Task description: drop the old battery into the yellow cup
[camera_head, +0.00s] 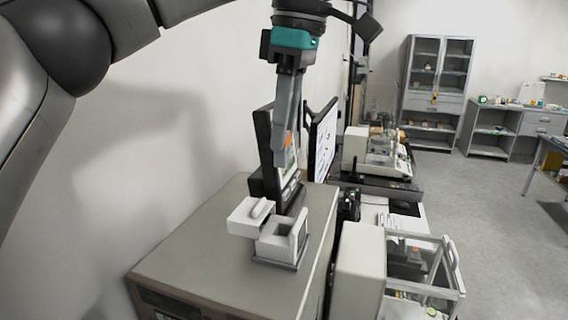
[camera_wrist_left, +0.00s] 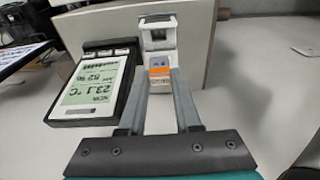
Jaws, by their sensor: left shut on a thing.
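My left gripper (camera_head: 282,158) points down above the grey cabinet top, near the wall. It is shut on the old battery, which shows as a small orange and white piece between the fingertips in the left wrist view (camera_wrist_left: 159,73). In the head view a bit of the battery's orange (camera_head: 288,141) shows beside the finger. Most of the battery is hidden by the fingers. I cannot make out the yellow cup in either view. My right gripper is not in view.
A white holder (camera_head: 268,240) stands on the grey cabinet (camera_head: 190,255) below my gripper. A thermometer display (camera_wrist_left: 92,84) is close beside the fingers. A balance with a glass case (camera_head: 425,268) stands at lower right. Shelves (camera_head: 437,85) are far back; open floor lies right.

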